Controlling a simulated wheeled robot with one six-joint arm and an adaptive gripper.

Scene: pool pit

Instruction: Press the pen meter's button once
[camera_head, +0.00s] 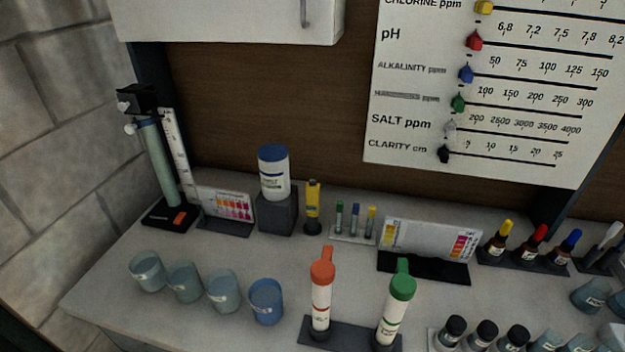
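The pen meter appears to be the yellow upright device (313,203) near the back of the counter. Its lower end is in a small dark holder (312,228). It stands just right of a white bottle with a blue lid (273,173) on a dark block. Its button is too small to make out. My gripper is not in view.
The counter (215,262) is crowded. Several cups (222,290) stand front left. An orange-capped tube (321,292) and a green-capped tube (396,305) stand in front of the meter. Small vials (355,220) are beside it. A cabinet (230,20) hangs above.

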